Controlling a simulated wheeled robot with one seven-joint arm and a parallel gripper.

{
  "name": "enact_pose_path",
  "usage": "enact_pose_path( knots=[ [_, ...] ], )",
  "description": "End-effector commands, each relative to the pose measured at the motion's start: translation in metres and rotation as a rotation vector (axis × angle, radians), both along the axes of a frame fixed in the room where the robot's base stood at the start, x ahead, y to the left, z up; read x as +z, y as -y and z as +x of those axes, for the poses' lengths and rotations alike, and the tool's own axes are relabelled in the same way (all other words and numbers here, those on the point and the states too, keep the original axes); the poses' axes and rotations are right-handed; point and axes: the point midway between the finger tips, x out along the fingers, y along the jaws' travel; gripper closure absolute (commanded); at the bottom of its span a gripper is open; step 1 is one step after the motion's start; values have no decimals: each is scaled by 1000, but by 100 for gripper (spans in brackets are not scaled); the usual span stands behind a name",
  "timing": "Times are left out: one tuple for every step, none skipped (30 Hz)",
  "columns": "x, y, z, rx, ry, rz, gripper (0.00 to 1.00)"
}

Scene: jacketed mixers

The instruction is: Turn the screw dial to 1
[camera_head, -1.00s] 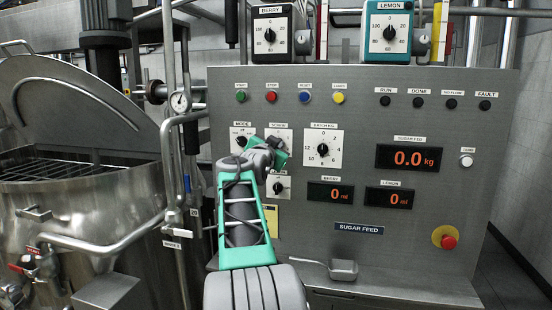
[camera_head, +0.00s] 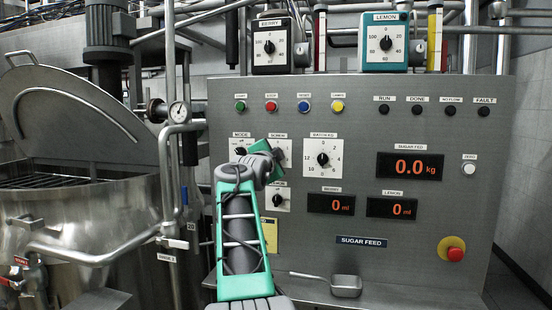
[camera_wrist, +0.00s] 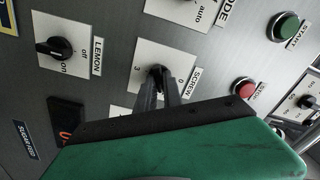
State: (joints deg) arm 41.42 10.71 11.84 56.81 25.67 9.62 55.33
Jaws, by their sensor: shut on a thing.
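The screw dial is a black knob (camera_wrist: 158,72) on a white square plate, labelled SCREW, with 3 and 0 readable beside it in the wrist view. My gripper (camera_wrist: 158,92) has its two dark fingers closed around this knob. The fingers hide part of the dial and some of its marks, so I cannot read the setting. In the head view, my gripper (camera_head: 277,164) is against the panel below the SCREW label. It covers most of the dial plate (camera_head: 286,147) there.
The MODE dial (camera_head: 239,152), LEMON dial (camera_head: 279,201) and BATCH KG dial (camera_head: 322,159) sit close around my gripper. A row of buttons, including the red stop button (camera_head: 270,106), is above. A red emergency button (camera_head: 455,254) is at lower right. A steel tank (camera_head: 85,220) stands left.

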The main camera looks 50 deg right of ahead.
Motion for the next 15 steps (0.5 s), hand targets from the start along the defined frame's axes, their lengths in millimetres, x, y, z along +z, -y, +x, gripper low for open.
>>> enact_pose_path(
  knots=[
    [-1, 0, 0, 0, 1, 2, 100],
    [-1, 0, 0, 0, 1, 2, 100],
    [-1, 0, 0, 0, 2, 2, 100],
    [-1, 0, 0, 0, 2, 2, 100],
    [-1, 0, 0, 0, 1, 2, 100],
    [-1, 0, 0, 0, 1, 2, 100],
    [-1, 0, 0, 0, 1, 2, 100],
    [-1, 0, 0, 0, 1, 2, 100],
    [-1, 0, 0, 0, 1, 2, 100],
    [-1, 0, 0, 0, 1, 2, 100],
    [-1, 0, 0, 0, 1, 2, 88],
    [-1, 0, 0, 0, 1, 2, 84],
    [-1, 0, 0, -1, 1, 1, 82],
    [-1, 0, 0, -1, 1, 1, 79],
    [0, 0, 0, -1, 1, 1, 76]
  ],
)
